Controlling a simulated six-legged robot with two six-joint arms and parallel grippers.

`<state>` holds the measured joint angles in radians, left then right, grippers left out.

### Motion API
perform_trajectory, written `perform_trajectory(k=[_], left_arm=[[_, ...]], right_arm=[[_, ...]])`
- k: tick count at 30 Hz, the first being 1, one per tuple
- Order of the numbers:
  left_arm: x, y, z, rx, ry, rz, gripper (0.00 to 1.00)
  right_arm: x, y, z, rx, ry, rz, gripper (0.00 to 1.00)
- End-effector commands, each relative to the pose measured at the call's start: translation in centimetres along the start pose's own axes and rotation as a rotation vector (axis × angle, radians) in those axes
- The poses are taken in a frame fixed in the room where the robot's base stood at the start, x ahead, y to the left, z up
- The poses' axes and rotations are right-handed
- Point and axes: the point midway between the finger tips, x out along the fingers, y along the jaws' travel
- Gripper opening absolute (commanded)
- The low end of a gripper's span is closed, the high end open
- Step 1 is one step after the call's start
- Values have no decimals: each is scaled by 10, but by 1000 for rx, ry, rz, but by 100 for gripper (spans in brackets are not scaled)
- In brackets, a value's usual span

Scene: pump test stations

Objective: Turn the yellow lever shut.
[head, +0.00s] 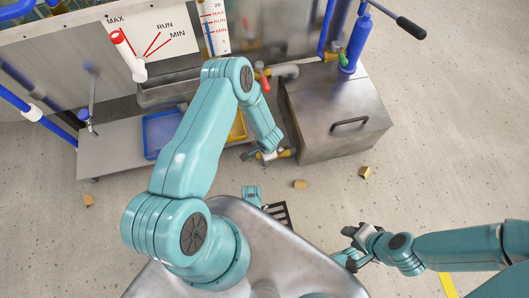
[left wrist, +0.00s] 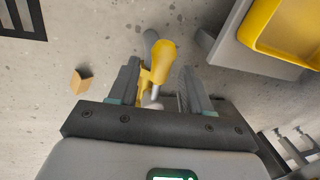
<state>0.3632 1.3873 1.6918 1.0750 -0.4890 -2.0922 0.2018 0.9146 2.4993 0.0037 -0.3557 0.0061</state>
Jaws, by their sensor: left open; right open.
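The yellow lever (head: 286,153) is low at the near left side of the metal cabinet, partly hidden by my left gripper (head: 266,154). In the left wrist view the yellow lever (left wrist: 160,62) shows between the two fingers of the left gripper (left wrist: 162,86), with a grey metal part beside it. The left gripper is open, and I cannot tell whether a finger touches the lever. My right gripper (head: 354,243) is open and empty over the floor at the lower right, well away from the lever.
The metal cabinet (head: 335,105) with a dark handle stands right of the lever. A red-handled valve (head: 264,84) is above. A bench (head: 105,152) holds a blue tray (head: 161,133) and a yellow tray (left wrist: 285,35). Small wooden blocks (head: 300,184) lie on the floor.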

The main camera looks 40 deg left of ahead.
Motion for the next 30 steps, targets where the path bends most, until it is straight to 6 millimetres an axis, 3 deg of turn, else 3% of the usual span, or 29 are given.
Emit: perform_trajectory(k=[11, 15, 16, 30], left_arm=[[7, 0, 0, 0, 0, 0, 48], [7, 0, 0, 0, 0, 0, 3], [7, 0, 0, 0, 0, 0, 0], [6, 5, -1, -80, -16, -1, 0]], right_arm=[[2, 1, -1, 2, 3, 0, 40], [2, 1, -1, 2, 3, 0, 40], [2, 1, -1, 2, 3, 0, 40], [3, 2, -1, 2, 3, 0, 40]])
